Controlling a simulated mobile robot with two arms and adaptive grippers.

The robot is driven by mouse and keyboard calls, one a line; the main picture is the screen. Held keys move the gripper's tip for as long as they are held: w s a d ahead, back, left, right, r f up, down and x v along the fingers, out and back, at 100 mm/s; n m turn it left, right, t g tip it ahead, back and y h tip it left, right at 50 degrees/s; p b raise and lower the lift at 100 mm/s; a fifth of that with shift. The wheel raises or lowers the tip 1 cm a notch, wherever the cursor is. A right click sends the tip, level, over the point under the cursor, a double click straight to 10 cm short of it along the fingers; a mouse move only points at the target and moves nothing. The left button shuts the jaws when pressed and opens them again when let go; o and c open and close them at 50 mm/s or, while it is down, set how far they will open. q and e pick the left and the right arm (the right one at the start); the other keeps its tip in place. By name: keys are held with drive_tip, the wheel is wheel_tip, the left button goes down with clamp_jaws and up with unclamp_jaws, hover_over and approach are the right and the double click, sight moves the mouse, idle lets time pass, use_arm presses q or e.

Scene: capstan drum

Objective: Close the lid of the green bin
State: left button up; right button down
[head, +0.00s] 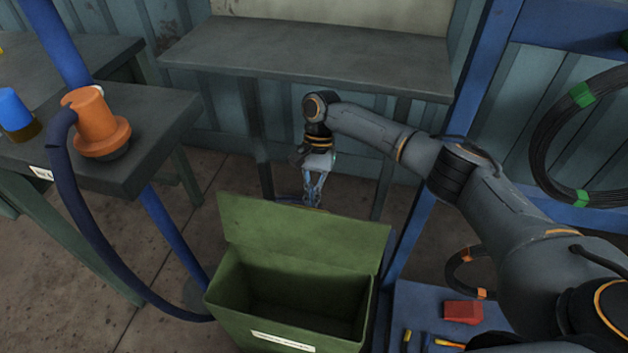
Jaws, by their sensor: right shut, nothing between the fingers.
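The green bin (222,289) stands on the floor at the lower middle of the head view, with a white label on its front. Its lid (300,240) is open, standing up at the back edge, and the dark inside of the bin shows. My right gripper (314,200) is shut and empty, pointing down just behind the raised lid. Its fingertips are close to the lid's top edge and partly hidden, so I cannot tell whether they touch it. My left gripper is not in view.
A grey bench (310,52) stands behind the bin against the wall. At left, a table (165,120) holds an orange fitting (97,120) with a dark hose hanging down beside the bin. At right are a blue post, a coiled cable (548,130) and a red block (463,311) on a low blue surface.

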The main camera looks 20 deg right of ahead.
sight(301, 227)
drive_tip(key=shift+s+a+r, duration=0.35)
drive_tip(key=shift+s+r, duration=0.15)
drive_tip(key=shift+r, duration=0.25)
drive_tip(key=shift+s+a+r, duration=0.3)
drive_tip(key=shift+s+r, duration=0.2)
drive_tip(key=shift+r, duration=0.25)
